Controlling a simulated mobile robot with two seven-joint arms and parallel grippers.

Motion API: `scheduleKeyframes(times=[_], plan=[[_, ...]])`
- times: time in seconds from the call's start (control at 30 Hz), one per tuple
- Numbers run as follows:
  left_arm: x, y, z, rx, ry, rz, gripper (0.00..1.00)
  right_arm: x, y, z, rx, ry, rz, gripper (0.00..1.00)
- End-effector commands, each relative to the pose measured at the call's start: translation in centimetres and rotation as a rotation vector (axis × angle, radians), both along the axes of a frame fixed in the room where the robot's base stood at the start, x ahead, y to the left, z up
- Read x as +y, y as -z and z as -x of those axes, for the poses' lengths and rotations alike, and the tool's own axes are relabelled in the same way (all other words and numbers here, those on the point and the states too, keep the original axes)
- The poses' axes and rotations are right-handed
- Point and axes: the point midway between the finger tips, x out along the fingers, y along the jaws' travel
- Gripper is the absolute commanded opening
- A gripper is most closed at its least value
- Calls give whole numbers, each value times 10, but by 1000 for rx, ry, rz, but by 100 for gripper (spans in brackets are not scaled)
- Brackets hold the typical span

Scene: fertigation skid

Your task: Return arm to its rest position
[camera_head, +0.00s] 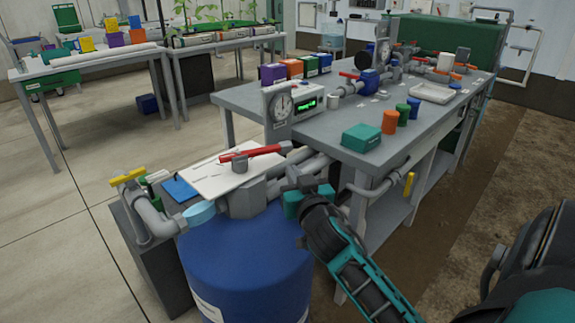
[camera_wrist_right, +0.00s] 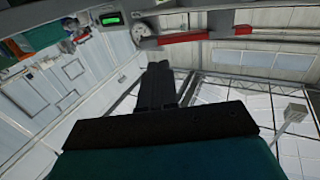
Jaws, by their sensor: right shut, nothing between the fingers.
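My right arm comes in from the lower right of the head view. Its dark right gripper (camera_head: 302,180) is over the right part of the blue drum, just right of and below the red valve lever (camera_head: 250,153). The gripper is shut and empty. In the right wrist view the closed fingers (camera_wrist_right: 158,80) stand upright in the middle, and the red lever (camera_wrist_right: 184,37) shows above them. Whether the fingers touch the pipework behind them cannot be told. My left gripper does not show.
The blue drum (camera_head: 245,265) stands below the gripper. A round gauge (camera_head: 280,106), a box with a green display (camera_head: 306,104) and a teal box (camera_head: 361,138) stand on the grey bench (camera_head: 350,113). A yellow-handled valve (camera_head: 128,177) is at left.

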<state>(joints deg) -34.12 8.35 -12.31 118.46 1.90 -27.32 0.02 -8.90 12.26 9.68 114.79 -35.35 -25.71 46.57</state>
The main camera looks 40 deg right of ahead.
Motion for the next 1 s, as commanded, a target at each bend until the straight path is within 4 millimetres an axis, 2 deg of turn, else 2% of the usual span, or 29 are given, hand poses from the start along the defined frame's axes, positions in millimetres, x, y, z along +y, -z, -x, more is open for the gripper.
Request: scheduleKeyframes(times=[0.1,0.3,0.67,0.73,0.87,0.93,1.0], plan=[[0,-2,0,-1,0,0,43,7,0,23,1,1,-3,0],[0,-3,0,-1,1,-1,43,14,0,45,0,1,0,0],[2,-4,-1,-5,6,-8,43,16,-1,52,1,0,2,0],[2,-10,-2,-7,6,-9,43,20,1,52,19,-13,1,0],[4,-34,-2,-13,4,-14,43,51,19,57,138,-104,-3,0],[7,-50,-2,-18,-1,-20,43,80,38,67,238,-188,-6,0],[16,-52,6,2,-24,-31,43,111,58,84,340,-283,-10,0]])
